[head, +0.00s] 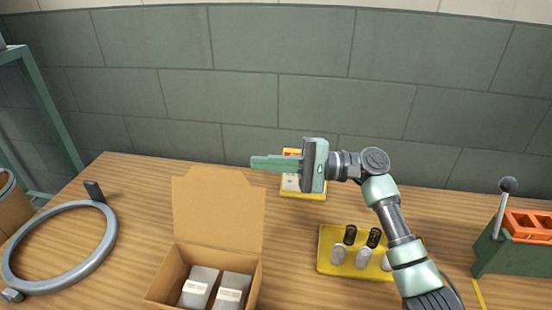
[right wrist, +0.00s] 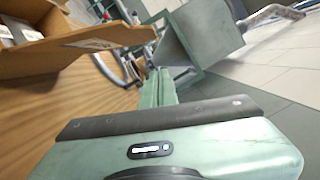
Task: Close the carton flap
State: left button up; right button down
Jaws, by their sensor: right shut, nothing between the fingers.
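The carton (head: 160,286) stands open on the wooden table, with its flap (head: 217,208) upright at the back edge. Two grey boxes with white labels (head: 214,288) sit inside. My right gripper (head: 254,162) is shut and empty, pointing left above and behind the top right of the flap, without visible contact. In the right wrist view, its shut fingers (right wrist: 158,74) point away, and the carton (right wrist: 75,55) shows at the upper left. My left gripper is in neither view.
A yellow tray (head: 332,268) with several small cylinders lies right of the carton. Another yellow tray (head: 310,194) is behind the gripper. A grey ring (head: 107,235) lies at left. A green lever device with an orange block (head: 490,250) stands at right. A wall (head: 280,50) closes the back.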

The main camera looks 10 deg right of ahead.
jog(key=s+a+r+p, duration=0.1)
jog(key=s+a+p, duration=0.1)
jog(key=a, duration=0.4)
jog(key=shift+s+a+r+p, duration=0.2)
jog(key=shift+r+p, duration=0.2)
jog(key=shift+p, duration=0.15)
jog(key=shift+w, duration=0.1)
jog(key=shift+a, duration=0.1)
